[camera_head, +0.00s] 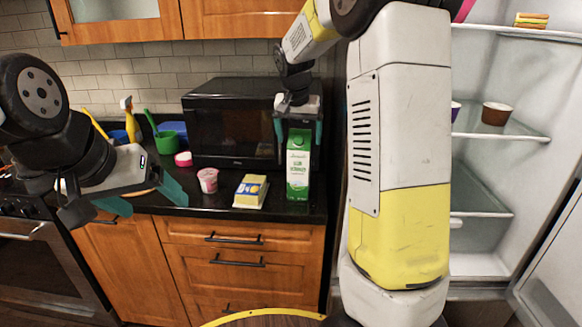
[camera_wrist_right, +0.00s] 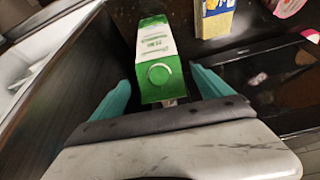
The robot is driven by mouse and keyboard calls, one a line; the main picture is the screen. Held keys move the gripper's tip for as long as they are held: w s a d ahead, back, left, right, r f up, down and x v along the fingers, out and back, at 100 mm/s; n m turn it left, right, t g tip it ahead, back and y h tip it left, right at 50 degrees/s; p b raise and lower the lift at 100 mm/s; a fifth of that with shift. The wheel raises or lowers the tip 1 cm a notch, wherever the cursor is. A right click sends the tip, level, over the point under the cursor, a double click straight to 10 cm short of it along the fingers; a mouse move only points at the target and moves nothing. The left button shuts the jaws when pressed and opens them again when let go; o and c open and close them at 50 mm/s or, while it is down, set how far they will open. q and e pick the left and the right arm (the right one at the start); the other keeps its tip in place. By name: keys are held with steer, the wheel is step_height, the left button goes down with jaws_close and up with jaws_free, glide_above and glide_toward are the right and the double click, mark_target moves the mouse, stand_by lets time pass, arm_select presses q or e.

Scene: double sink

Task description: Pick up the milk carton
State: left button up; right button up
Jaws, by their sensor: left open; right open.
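The green and white milk carton (camera_head: 298,175) stands upright on the dark counter near its right end, in front of the microwave's right side. My right gripper (camera_head: 298,135) is above it, pointing down, with its teal fingers open on either side of the carton's top. In the right wrist view the carton (camera_wrist_right: 156,60) shows its green top with a round cap between the open fingers of the right gripper (camera_wrist_right: 160,92). No finger clearly touches it. My left gripper (camera_head: 145,200) is open and empty in front of the counter's left part.
A yellow and white butter pack (camera_head: 251,191) and a pink yogurt cup (camera_head: 208,180) stand left of the carton. The black microwave (camera_head: 232,120) is behind. A green cup (camera_head: 166,142) and a spray bottle (camera_head: 131,122) are further left. An open fridge (camera_head: 490,190) is at the right.

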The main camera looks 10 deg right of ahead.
mark_target(300, 147)
steer(key=x, duration=0.5)
steer(key=shift+w+f, duration=0.15)
steer(key=shift+f, duration=0.05)
steer(key=shift+c, duration=0.2)
jaws_close()
steer(key=shift+r, duration=0.2)
